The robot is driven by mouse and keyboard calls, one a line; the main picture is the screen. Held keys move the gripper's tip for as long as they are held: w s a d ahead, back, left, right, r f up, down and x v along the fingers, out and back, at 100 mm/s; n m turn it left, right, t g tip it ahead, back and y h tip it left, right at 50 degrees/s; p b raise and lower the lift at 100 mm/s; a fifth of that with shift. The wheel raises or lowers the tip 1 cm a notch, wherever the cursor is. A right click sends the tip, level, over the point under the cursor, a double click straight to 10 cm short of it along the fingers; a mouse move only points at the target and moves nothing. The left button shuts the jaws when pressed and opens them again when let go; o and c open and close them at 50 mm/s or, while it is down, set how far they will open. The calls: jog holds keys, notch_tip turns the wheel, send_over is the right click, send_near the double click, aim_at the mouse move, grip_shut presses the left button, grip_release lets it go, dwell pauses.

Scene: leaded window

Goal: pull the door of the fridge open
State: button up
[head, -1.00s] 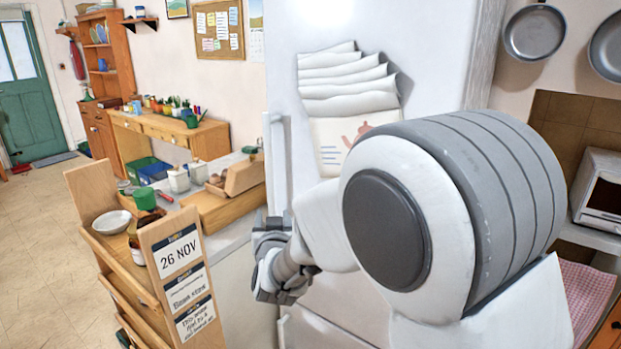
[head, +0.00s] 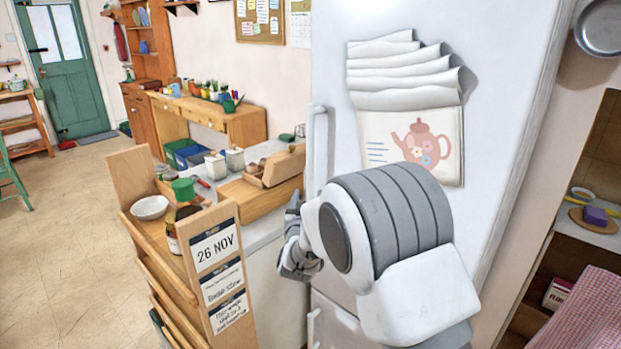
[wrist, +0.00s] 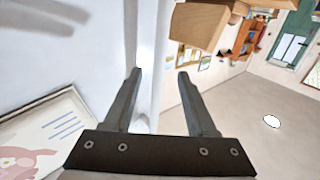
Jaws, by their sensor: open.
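The fridge (head: 480,110) is tall and white, with its door shut. A white vertical bar handle (head: 318,150) runs down the left side of the door. My gripper (head: 292,225) is at the door's left edge, low on the handle and partly hidden behind my wrist. In the wrist view my gripper (wrist: 159,74) is open, with two dark fingers apart. The white handle (wrist: 150,50) shows in line with the gap between them. I cannot tell whether it is between the fingertips or beyond them.
Papers with a teapot picture (head: 428,145) hang on the door. A wooden cart (head: 155,235) with a date sign stands left of my gripper, close by. A counter with a wooden bread box (head: 262,185) is behind it. Floor (head: 60,220) at far left is clear.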

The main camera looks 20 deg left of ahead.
aim_at(310, 181)
jog(key=p+x, duration=0.1)
jog(key=x, duration=0.8)
jog(key=shift+w+a, duration=0.1)
jog(key=shift+w, duration=0.3)
grip_shut()
dwell(1.0)
